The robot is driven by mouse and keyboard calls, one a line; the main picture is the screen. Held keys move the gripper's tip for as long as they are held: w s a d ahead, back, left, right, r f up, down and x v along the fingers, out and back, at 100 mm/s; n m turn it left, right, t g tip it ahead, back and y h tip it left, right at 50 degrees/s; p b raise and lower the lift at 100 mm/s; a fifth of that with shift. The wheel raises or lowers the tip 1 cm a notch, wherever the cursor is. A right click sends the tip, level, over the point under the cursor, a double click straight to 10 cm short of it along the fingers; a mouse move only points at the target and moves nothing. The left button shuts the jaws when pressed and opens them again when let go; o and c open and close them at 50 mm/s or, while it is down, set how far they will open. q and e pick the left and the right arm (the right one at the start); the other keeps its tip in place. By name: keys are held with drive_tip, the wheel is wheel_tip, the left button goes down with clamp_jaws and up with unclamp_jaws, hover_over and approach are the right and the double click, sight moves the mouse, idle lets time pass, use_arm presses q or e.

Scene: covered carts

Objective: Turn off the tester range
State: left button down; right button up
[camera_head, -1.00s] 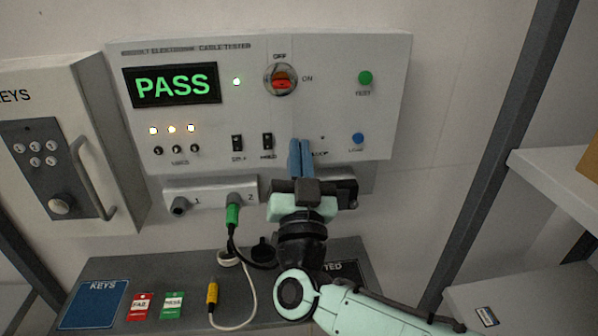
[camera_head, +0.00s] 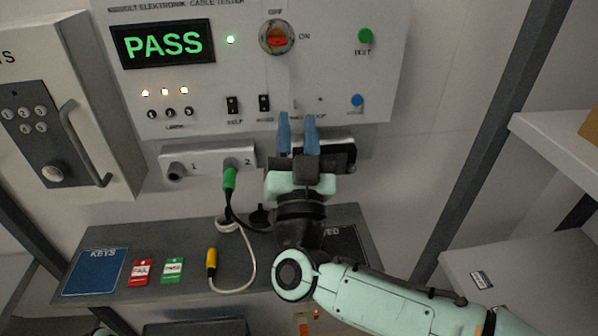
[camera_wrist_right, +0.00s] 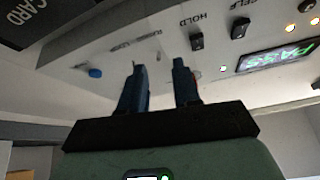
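The cable tester (camera_head: 350,75) is a white wall panel with a lit green PASS display (camera_head: 163,43). My right gripper (camera_head: 297,118) is open and empty, fingers pointing up at the panel's lower edge, below the black switches. In the right wrist view its two blue fingers (camera_wrist_right: 161,75) are apart with nothing between them. My left gripper does not show.
A green test button (camera_head: 365,36) and a blue button (camera_head: 357,100) are at the right. Black switches SELF (camera_head: 232,105) and HOLD (camera_head: 264,103) sit left of my fingers. A green plug (camera_head: 229,178) is in socket 2. A key cabinet (camera_head: 60,110) stands left.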

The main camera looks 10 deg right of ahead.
drive_tip(key=b+v, duration=0.1)
drive_tip(key=v, duration=1)
